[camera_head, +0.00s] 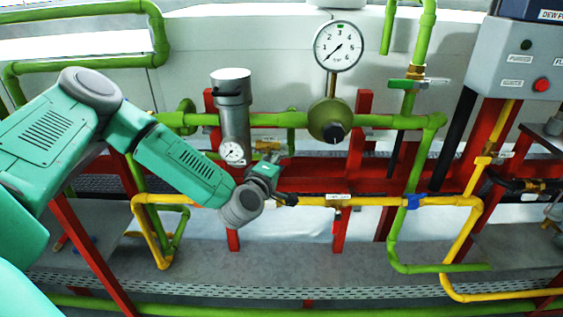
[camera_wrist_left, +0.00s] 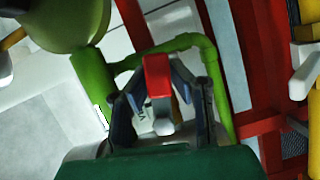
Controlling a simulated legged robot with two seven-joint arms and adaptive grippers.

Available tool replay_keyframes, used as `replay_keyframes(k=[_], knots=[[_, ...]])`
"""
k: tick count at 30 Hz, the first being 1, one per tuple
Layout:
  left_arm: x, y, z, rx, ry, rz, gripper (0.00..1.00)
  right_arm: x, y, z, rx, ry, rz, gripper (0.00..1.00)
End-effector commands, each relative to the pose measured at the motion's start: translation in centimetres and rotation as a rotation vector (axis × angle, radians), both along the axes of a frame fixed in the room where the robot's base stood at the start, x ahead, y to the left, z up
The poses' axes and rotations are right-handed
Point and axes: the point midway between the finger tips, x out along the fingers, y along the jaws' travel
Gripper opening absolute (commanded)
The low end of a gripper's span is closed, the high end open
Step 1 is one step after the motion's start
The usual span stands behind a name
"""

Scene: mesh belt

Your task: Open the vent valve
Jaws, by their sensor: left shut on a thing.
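My left gripper (camera_head: 286,198) reaches in from the left and is at the yellow pipe (camera_head: 312,201), below and right of the silver filter cylinder. In the left wrist view my left gripper (camera_wrist_left: 160,82) has its two dark fingers shut on a red handle (camera_wrist_left: 157,76), one on each side. A pale label and a round light end show just below the handle. I cannot make out the red handle in the head view, nor read its label, so I cannot confirm that it is the vent valve. My right gripper is in neither view.
The silver filter cylinder (camera_head: 233,115) stands close above my gripper. A regulator (camera_head: 329,118) with a pressure gauge (camera_head: 340,46) is to its right. Red frame posts and green pipes surround it. A grey control box (camera_head: 515,57) stands at the right.

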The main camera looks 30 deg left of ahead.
Motion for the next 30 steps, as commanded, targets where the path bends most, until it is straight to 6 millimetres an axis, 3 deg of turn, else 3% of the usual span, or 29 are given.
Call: replay_keyframes(k=[21,22,23,30], knots=[[0.01,0.02,0.26,0.000,-0.005,0.002,0.00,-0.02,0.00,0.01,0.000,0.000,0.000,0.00],[0.01,0.03,0.26,0.000,-0.005,0.002,0.26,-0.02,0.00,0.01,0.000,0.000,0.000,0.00],[0.01,0.03,0.25,0.000,-0.005,0.002,0.36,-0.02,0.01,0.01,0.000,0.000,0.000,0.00],[0.12,0.08,0.07,0.000,-0.002,0.002,0.40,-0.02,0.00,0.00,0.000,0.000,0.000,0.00]])
